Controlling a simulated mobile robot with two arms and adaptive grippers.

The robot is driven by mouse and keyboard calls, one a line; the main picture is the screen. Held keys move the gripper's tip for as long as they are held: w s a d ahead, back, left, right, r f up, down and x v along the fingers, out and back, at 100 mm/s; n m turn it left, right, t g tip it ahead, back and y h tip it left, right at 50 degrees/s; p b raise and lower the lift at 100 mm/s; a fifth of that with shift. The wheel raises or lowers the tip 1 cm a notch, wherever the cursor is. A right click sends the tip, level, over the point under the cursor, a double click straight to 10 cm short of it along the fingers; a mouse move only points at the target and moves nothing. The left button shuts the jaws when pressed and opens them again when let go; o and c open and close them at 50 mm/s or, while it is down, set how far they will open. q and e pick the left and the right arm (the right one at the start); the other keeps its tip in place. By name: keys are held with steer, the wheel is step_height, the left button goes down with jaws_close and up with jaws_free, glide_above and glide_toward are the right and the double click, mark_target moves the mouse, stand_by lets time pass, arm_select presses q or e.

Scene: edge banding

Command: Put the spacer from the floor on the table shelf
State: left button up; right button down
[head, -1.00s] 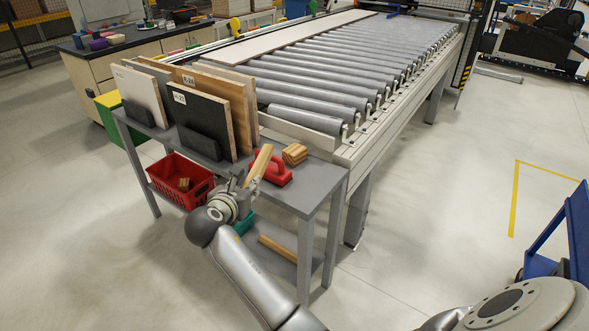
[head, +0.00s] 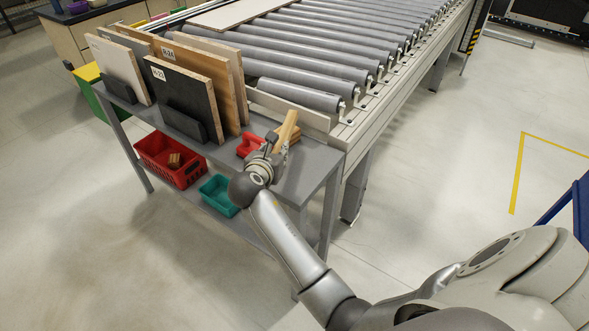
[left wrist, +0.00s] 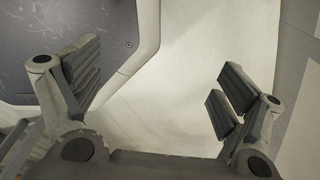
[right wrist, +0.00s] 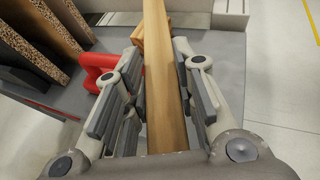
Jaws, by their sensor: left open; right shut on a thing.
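The spacer is a long pale wooden strip (head: 288,128); my right gripper (head: 277,147) is shut on it and holds it tilted above the table's right end. In the right wrist view the spacer (right wrist: 164,80) runs between the fingers of the right gripper (right wrist: 160,62). The table has a grey top (head: 318,162) and a grey lower shelf (head: 243,222), partly hidden by my right arm. My left gripper (left wrist: 158,68) is open and empty in its wrist view, with pale floor beyond it.
Upright boards (head: 190,93) stand on the table's left part. A red-handled tool (head: 248,146) and small wood blocks (right wrist: 138,33) lie near the spacer. A red basket (head: 160,165) and a teal bin (head: 216,193) sit below. A roller conveyor (head: 300,95) adjoins behind.

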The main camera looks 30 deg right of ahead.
mark_target(295, 182)
steer(key=d+f, duration=0.1)
steer(key=s+d+f, duration=0.1)
steer(key=f, duration=0.1)
steer(key=shift+d+f, duration=0.1)
steer(key=shift+d, duration=0.15)
steer(key=d+f, duration=0.1)
steer(key=s+d+f, duration=0.1)
steer(key=f, duration=0.1)
step_height(295, 182, down, 2)
steer(key=shift+d+f+b, duration=0.1)
steer(key=shift+f+b, duration=0.15)
steer(key=shift+b, duration=0.05)
steer(key=shift+f, duration=0.25)
steer(key=c, duration=1.2)
jaws_free()
arm_select(q)
steer(key=shift+w+d+f, duration=0.2)
steer(key=shift+w+d, duration=0.25)
steer(key=shift+w, duration=0.25)
arm_select(e)
steer(key=shift+o, duration=0.2)
arm_select(q)
steer(key=shift+r, duration=0.3)
arm_select(e)
steer(key=v, duration=1.2)
